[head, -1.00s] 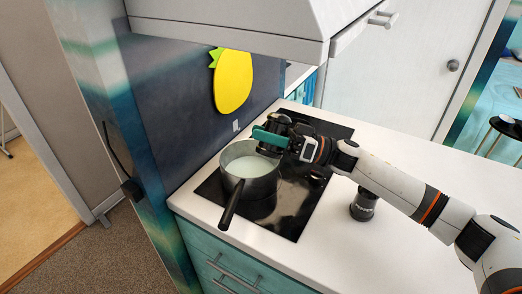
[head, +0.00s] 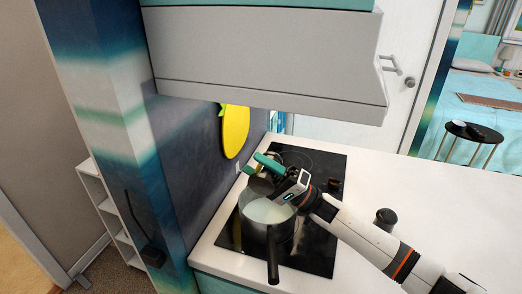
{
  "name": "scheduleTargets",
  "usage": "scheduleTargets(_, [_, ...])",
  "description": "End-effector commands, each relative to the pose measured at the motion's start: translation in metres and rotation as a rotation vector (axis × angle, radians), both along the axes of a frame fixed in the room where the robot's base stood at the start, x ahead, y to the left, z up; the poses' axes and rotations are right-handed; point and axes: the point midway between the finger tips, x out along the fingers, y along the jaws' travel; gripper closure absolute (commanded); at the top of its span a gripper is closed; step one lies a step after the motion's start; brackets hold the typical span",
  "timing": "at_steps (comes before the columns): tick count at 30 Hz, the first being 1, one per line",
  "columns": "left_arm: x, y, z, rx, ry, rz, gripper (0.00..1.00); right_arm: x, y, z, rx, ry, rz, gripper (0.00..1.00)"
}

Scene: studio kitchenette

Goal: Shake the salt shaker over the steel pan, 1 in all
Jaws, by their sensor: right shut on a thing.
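The steel pan (head: 268,233) stands on the black hob with pale, milky liquid in it, its dark handle pointing toward the front. My right gripper (head: 267,165), with teal fingers, is over the pan's far side. It is shut on a small grey, metallic-looking thing (head: 261,185), apparently the salt shaker. The fingers and wrist hide much of it, so its exact tilt cannot be told. My left gripper is not in view.
A dark cylindrical container (head: 386,218) stands on the white counter (head: 450,220), right of the hob (head: 318,245). The range hood (head: 265,60) hangs above. A yellow fruit-shaped decoration (head: 235,130) is on the dark wall. The right counter is mostly clear.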

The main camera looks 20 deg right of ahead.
Motion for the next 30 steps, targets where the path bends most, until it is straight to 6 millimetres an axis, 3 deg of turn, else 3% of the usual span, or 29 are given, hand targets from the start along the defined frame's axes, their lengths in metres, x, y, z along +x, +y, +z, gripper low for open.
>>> scheduleTargets(1, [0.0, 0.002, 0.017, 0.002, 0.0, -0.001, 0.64, -0.003, 0.002, 0.006, 0.038, 0.055, 0.002, 0.77])
scheduleTargets(18, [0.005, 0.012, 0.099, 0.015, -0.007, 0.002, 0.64, -0.008, 0.006, 0.006, 0.343, 0.508, 0.001, 0.77])
scheduleTargets(30, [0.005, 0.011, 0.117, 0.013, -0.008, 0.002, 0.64, -0.008, 0.006, 0.0, 0.437, 0.646, 0.001, 0.77])
